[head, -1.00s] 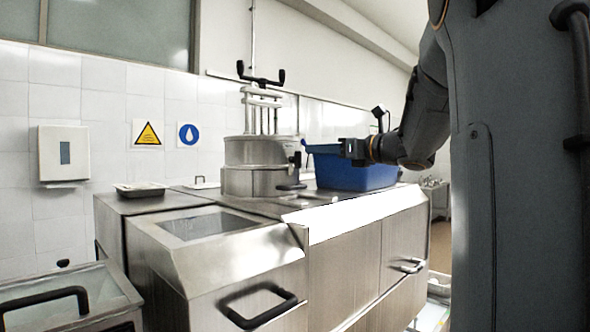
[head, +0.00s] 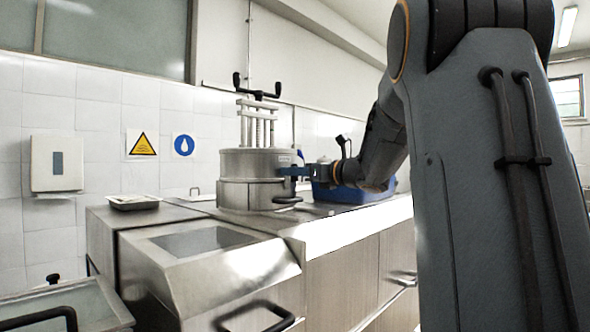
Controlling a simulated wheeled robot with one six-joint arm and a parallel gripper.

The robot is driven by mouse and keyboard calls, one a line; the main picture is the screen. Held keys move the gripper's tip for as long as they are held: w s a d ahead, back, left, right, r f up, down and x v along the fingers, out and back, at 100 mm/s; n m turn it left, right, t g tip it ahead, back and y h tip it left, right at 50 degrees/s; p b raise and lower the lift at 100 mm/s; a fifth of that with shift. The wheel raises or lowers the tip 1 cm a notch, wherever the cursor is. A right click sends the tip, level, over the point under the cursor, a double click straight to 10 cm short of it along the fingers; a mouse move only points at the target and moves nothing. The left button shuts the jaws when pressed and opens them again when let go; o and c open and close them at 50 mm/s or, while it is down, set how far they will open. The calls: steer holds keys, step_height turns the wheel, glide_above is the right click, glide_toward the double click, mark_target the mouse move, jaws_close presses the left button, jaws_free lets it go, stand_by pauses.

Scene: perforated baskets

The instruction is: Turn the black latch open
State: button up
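A round steel vessel (head: 247,190) stands on the steel counter, with upright rods and a black-gripped cross handle (head: 256,87) on top. My gripper (head: 288,172) is at the right side of the vessel, at about mid height, reaching in from the right. The black latch on that side is largely hidden by my gripper, so I cannot tell whether they touch or how the latch is turned. A dark handle (head: 287,200) sticks out below the gripper, low on the vessel. The finger gap is too small to make out.
A blue crate (head: 372,193) stands on the counter just right of the vessel, behind my wrist. A small steel tray (head: 134,202) lies at the counter's left. A sloped steel lid (head: 215,262) and a black bar handle (head: 262,318) are in front.

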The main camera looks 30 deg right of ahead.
jaws_close()
steer(key=shift+m, duration=0.4)
steer(key=m+b, duration=0.1)
steer(key=m, duration=0.2)
steer(key=shift+d, duration=0.1)
steer(key=m, duration=0.3)
steer(key=shift+w+m, duration=0.1)
steer(key=shift+m, duration=0.2)
steer(key=m+p, duration=0.1)
steer(key=m, duration=0.4)
steer(key=shift+d+m+p, duration=0.1)
steer(key=shift+m+p, duration=0.2)
steer(key=m+p, duration=0.2)
steer(key=m, duration=0.2)
steer(key=shift+f+m+p, duration=0.15)
steer(key=shift+m+p, duration=0.15)
steer(key=shift+m, duration=0.1)
